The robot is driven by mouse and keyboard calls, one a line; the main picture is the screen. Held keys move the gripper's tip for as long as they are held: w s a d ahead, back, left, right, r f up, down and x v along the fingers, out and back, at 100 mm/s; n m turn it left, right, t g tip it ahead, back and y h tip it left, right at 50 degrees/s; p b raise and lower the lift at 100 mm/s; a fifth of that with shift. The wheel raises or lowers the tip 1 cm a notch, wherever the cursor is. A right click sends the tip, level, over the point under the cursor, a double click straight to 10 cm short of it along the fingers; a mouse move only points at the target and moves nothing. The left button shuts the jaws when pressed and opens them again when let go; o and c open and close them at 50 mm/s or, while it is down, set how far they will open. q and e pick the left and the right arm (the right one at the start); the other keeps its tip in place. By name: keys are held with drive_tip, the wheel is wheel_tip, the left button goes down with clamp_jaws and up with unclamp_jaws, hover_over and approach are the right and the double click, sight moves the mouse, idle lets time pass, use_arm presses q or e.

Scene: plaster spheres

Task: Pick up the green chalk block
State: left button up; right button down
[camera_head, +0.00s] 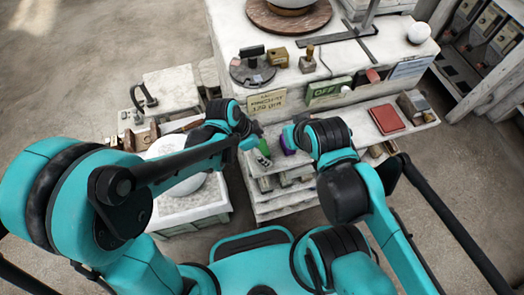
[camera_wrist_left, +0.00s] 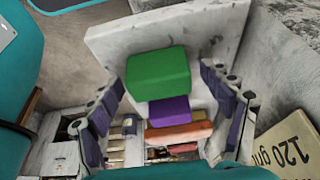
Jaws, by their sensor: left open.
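The green chalk block (camera_wrist_left: 158,72) lies on a pale slab in the left wrist view, between the two fingers of my left gripper (camera_wrist_left: 160,85). The fingers are spread wide, one to each side, with no visible contact. In the head view the green block (camera_head: 263,153) shows small on a pale shelf, just below my left gripper (camera_head: 256,138) and partly covered by it. A purple block (camera_wrist_left: 168,110) lies right beside the green one. My right gripper (camera_head: 291,137) is close by on the right in the head view; its fingers are too hidden to read.
An orange-red block (camera_wrist_left: 180,132) lies beyond the purple one. A red book (camera_head: 387,119) lies to the right. A large pale sphere (camera_head: 176,165) sits to the left.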

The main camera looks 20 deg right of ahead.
use_arm(q)
drive_tip(key=shift+f, duration=0.1)
drive_tip(key=c, duration=1.3)
drive_tip(key=shift+c, duration=0.2)
